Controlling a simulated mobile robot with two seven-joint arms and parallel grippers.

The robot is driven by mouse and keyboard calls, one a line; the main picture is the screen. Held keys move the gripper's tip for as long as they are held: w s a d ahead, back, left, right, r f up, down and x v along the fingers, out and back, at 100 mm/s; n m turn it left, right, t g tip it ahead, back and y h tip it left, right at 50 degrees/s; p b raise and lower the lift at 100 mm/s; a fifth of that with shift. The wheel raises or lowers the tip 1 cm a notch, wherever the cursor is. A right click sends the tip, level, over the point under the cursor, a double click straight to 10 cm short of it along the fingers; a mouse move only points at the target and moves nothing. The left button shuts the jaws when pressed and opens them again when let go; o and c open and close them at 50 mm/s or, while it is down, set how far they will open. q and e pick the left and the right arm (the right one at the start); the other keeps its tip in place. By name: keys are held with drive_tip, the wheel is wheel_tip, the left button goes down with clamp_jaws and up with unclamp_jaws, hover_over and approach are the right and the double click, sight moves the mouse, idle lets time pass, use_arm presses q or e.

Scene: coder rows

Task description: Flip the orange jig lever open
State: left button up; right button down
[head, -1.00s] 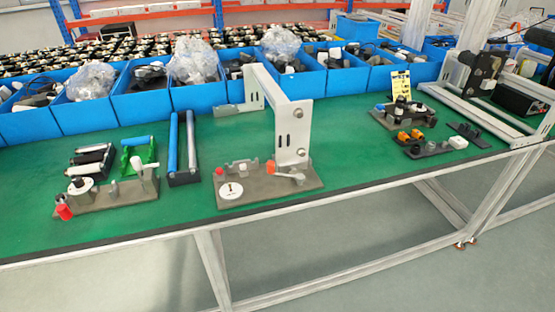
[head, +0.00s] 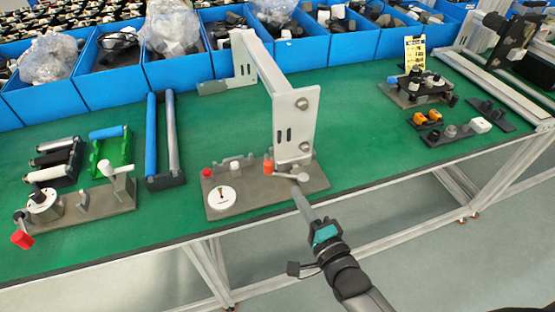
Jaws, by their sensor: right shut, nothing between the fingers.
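The jig's grey base plate (head: 235,208) lies near the table's front edge. Its lever has an orange knob (head: 268,167) standing at the left end of a light grey arm (head: 286,175), which runs right across the plate below the white upright bracket (head: 295,125). My right gripper (head: 298,190) reaches in from the lower right, shut and empty. Its slim tip is at the plate's front edge, just below the right end of the lever arm. I cannot tell whether it touches. My left gripper is not in view.
The plate also carries a white dial (head: 221,198) and a red button (head: 206,173). A second jig with a red handle (head: 22,239) stands at left. Blue bins (head: 180,73) line the back.

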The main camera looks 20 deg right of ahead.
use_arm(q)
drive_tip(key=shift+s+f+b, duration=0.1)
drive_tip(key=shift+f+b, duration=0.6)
use_arm(e)
drive_tip(key=shift+w+a, duration=0.25)
drive_tip(key=shift+w, duration=1.4)
drive_tip(key=shift+w+a, duration=0.2)
drive_tip(key=shift+w, duration=1.4)
drive_tip(key=shift+w+a, duration=0.25)
drive_tip(key=shift+w, duration=1.4)
